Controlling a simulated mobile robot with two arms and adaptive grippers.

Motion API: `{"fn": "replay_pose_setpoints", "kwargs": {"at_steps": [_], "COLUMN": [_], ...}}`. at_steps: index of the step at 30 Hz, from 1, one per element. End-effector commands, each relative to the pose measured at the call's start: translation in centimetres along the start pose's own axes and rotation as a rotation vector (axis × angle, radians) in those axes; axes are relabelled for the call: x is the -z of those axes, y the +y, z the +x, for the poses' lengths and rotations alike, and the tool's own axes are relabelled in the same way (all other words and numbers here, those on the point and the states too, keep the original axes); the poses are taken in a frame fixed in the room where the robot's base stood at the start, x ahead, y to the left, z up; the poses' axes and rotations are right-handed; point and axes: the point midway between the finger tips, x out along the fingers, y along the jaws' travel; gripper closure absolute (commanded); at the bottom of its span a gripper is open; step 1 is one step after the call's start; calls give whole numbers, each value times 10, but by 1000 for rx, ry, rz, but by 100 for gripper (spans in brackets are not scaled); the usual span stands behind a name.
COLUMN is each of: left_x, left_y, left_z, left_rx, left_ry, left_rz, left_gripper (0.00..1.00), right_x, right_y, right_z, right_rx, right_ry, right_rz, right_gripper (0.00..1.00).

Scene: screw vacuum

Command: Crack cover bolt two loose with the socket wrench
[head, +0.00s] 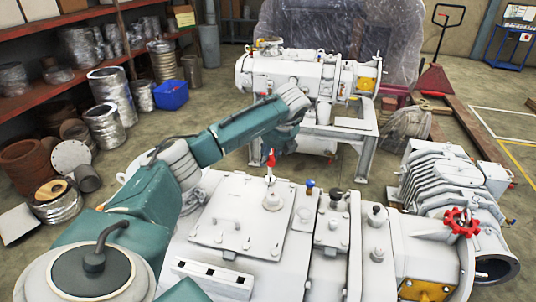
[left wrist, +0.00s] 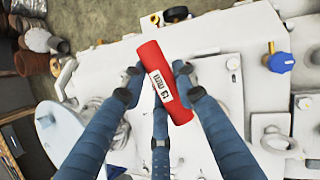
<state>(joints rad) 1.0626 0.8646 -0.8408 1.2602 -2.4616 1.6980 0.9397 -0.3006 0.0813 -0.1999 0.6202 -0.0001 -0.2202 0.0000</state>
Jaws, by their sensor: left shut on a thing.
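The socket wrench shows as a red cylinder (left wrist: 162,82) with a "13 mm" label in the left wrist view. My left gripper (left wrist: 157,78) has its blue fingers shut around it. In the head view the red part of the tool (head: 270,158) shows below my left gripper (head: 281,141), over the grey machine's top. The flat cover (head: 238,208) with a handle lies on the machine. Its bolts are too small to tell apart, and I cannot tell whether the tool touches one. The socket end is not clear. My right gripper is not in view.
A blue-capped fitting (head: 309,184) and dark knobs (head: 376,210) stand up right of the cover. A red handwheel (head: 461,222) is farther right. Another machine on a stand (head: 310,75) is behind. Shelves and metal drums line the left.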

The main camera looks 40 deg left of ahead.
Motion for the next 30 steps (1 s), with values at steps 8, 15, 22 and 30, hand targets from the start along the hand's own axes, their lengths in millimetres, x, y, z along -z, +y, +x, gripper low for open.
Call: {"fn": "replay_pose_setpoints", "kwargs": {"at_steps": [8,15,22,30], "left_x": [0,0,-4,-11], "left_y": [0,0,2,5], "left_z": [-1,-1,-8,-23], "left_rx": [-23,-22,-22,-21], "left_ry": [9,9,9,9], "left_rz": [-52,-50,-49,-48], "left_gripper": [100,100,100,100], "right_x": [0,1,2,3], "right_y": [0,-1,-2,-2], "right_z": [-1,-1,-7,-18], "right_rx": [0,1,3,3], "right_ry": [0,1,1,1], "right_rz": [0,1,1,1], "right_gripper": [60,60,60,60]}}
